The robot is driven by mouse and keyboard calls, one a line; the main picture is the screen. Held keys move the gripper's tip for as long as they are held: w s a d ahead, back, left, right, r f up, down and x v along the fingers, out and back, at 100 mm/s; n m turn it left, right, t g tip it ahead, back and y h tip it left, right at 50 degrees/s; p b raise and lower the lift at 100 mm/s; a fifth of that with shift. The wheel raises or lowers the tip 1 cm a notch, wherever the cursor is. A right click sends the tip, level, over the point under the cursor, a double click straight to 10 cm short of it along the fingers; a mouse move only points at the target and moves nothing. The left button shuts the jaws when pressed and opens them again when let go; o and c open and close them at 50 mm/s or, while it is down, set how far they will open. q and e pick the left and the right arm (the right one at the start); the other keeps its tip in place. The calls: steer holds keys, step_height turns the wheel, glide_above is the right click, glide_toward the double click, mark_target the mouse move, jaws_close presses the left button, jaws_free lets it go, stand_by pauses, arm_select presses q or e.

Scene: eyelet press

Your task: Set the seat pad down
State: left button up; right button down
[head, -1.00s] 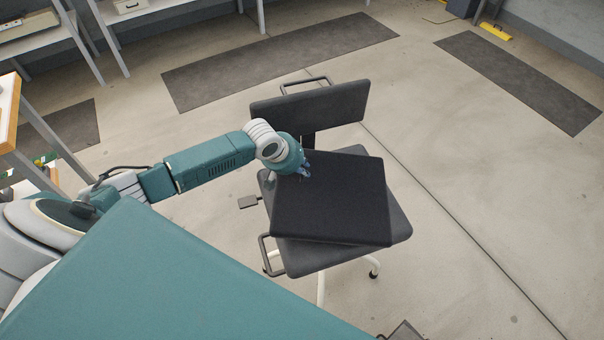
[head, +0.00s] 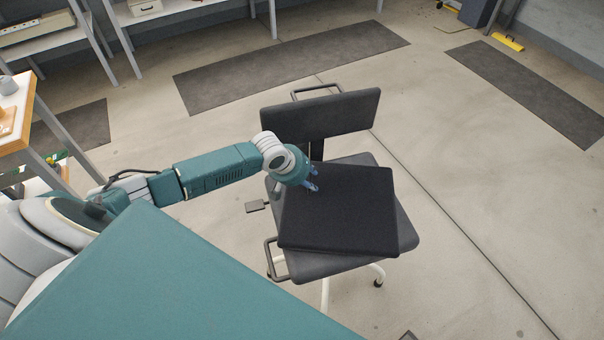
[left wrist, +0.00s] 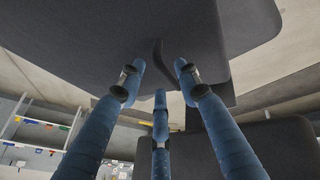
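The seat pad (head: 345,220) is a flat, dark, nearly square slab. It lies on the grey seat (head: 408,238) of a swivel chair, turned slightly relative to it. My left gripper (head: 314,179) is at the pad's back left corner, near the backrest. In the left wrist view its blue fingers (left wrist: 158,80) are spread apart and look open. A small dark strap-like piece (left wrist: 163,62) shows between the fingertips, against the pad's dark surface (left wrist: 80,35). I cannot tell whether a finger touches the pad. My right gripper is not in view.
The chair's backrest (head: 320,114) stands just behind the gripper. An armrest loop (head: 275,258) is at the chair's front left. A wood-topped table (head: 18,115) is at the left. Open floor lies right of the chair, with dark mats (head: 290,62) behind.

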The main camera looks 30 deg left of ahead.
arm_select(q)
steer(key=v, duration=1)
steer(key=shift+s+r+p, duration=0.2)
steer(key=shift+r+p, duration=0.1)
steer(key=shift+p, duration=0.1)
